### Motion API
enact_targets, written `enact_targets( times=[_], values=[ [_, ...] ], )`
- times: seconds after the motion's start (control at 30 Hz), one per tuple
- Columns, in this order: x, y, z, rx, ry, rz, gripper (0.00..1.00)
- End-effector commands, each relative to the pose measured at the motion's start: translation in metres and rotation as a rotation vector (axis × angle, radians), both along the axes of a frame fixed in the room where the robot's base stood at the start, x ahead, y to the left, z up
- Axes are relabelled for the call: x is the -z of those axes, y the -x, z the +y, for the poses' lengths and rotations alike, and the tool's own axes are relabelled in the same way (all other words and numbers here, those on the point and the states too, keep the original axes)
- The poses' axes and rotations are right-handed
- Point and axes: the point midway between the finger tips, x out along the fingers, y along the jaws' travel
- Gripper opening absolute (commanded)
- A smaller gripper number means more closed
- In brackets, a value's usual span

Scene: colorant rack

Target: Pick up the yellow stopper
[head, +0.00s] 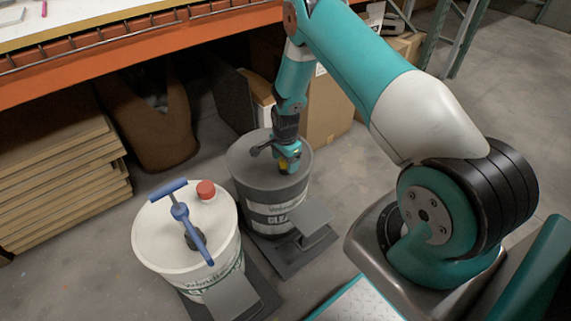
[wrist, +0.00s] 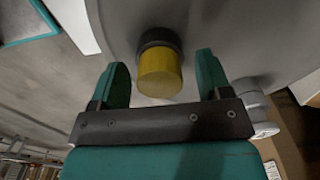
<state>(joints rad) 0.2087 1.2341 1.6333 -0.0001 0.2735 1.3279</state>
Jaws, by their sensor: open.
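The yellow stopper (wrist: 160,75) sits on a dark neck on top of the grey drum (wrist: 240,30). In the wrist view it shows between the two teal fingers of my gripper (wrist: 170,80), with gaps visible on both sides. My gripper is open and apart from the stopper's sides. In the head view my gripper (head: 288,160) is low over the lid of the grey drum (head: 245,180), and a small part of the yellow stopper (head: 283,167) shows beside it. The rest of the stopper is hidden there by the gripper.
A white drum (head: 155,235) with a red cap (head: 206,190) and a blue hand pump (head: 188,222) stands left of the grey drum. A dark lever-like fitting (head: 262,148) is on the grey lid near my gripper. An orange shelf beam (head: 130,55) and cardboard boxes (head: 328,115) are behind.

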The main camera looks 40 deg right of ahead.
Motion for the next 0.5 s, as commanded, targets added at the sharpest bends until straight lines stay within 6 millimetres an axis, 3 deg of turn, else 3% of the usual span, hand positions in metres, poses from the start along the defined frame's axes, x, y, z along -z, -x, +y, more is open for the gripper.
enact_targets(
  times=[0.07,0.3,0.5],
  values=[
    [-0.0003,0.0001,0.0,0.0,0.0,0.0,0.71],
    [-0.0005,0.0001,0.0,0.0,0.0,0.0,0.19],
    [-0.0006,0.0001,0.0,0.0,0.0,0.0,0.18]
  ],
)
